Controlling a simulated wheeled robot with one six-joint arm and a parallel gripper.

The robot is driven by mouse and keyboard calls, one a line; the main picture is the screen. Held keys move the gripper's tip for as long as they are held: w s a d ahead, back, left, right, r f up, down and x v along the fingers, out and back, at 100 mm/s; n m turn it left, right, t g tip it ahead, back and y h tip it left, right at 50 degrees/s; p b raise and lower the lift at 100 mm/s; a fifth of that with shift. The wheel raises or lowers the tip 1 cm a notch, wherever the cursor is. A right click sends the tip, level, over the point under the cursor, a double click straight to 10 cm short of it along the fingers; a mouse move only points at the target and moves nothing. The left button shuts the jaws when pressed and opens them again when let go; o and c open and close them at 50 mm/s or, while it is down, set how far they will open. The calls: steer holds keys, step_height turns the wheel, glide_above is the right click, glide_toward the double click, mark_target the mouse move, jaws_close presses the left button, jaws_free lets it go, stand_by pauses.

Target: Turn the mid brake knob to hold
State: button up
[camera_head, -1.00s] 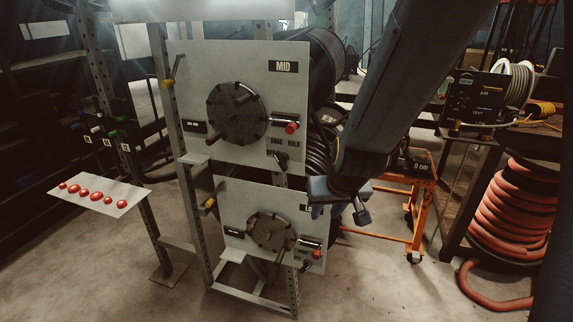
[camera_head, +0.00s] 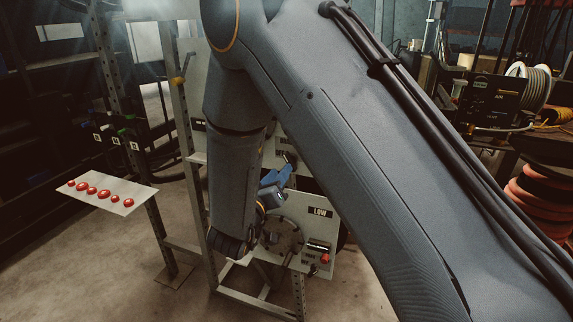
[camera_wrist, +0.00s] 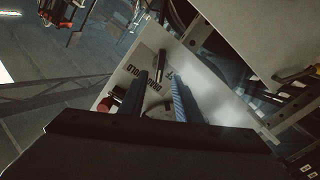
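The MID panel is mostly hidden behind my arm in the head view. Its dark brake knob (camera_head: 290,160) shows just above my blue gripper (camera_head: 273,183). In the wrist view the light panel carries tilted DRAG and HOLD lettering, with the dark knob (camera_wrist: 162,64) beside it. My gripper (camera_wrist: 159,82) points at the panel with its two blue fingers apart. The knob appears ahead of the gap between the fingers; I cannot tell whether they touch it. Which mark the knob points to is not clear.
The LOW panel (camera_head: 320,212) with its crank disc (camera_head: 284,237) and a red-tipped lever (camera_head: 325,258) lies below my gripper. A red knob (camera_wrist: 106,103) sits left of the fingers. A plate with several red buttons (camera_head: 107,194) stands at left. A hose reel (camera_head: 537,85) is at right.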

mark_target(288, 162)
steer(key=p+x, duration=0.1)
steer(key=x, duration=0.5)
steer(key=shift+w+d, duration=0.1)
steer(key=shift+w, duration=0.1)
steer(key=c, duration=0.7)
steer(key=shift+m, duration=0.3)
steer(key=m+b, duration=0.2)
steer(key=m, duration=0.3)
steer(key=m+b, duration=0.3)
steer(key=m, duration=0.3)
steer(key=shift+d+b, duration=0.2)
steer(key=shift+b, duration=0.1)
steer(key=shift+m, duration=0.3)
